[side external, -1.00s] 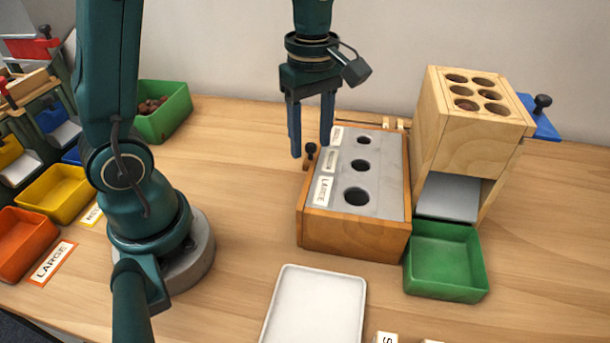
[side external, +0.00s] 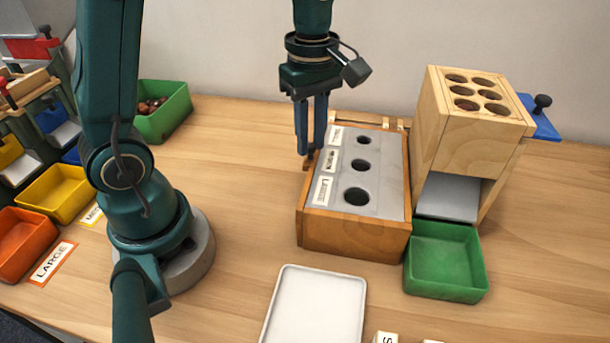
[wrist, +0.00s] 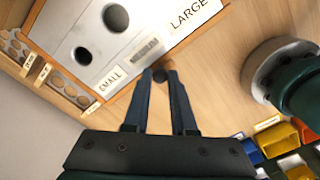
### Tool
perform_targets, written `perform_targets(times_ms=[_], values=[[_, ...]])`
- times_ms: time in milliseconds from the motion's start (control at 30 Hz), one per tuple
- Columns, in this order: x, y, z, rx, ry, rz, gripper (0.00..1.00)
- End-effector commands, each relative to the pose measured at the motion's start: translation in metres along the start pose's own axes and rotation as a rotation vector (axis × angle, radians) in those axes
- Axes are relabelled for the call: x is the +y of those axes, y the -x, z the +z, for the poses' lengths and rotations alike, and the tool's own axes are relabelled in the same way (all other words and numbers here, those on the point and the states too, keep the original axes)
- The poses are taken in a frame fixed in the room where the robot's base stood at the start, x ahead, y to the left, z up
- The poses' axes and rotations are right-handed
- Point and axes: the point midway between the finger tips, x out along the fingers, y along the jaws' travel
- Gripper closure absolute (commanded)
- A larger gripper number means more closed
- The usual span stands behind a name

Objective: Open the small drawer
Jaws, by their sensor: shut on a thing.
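The wooden sorter box (side external: 350,240) has a grey top with three holes of different sizes. Its labels include SMALL (wrist: 111,80) and LARGE (wrist: 194,12). The small drawer itself is mostly hidden, and I cannot see an opened drawer.
A wooden block (side external: 470,138) with several holes and a green tray (side external: 447,288) stand right of the box. A white tray (side external: 315,300) lies in front. Another green bin (side external: 165,118) is at the back left.

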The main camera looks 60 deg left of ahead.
Motion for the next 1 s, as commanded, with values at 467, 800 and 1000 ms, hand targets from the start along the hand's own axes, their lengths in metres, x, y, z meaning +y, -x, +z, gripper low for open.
perform_targets(times_ms=[467,800,1000], values=[[0.001,0.001,0.000,0.000,0.000,0.004,1.00],[-0.005,0.001,-0.007,0.000,0.004,0.004,1.00],[-0.033,0.002,-0.036,0.003,0.012,0.005,1.00]])
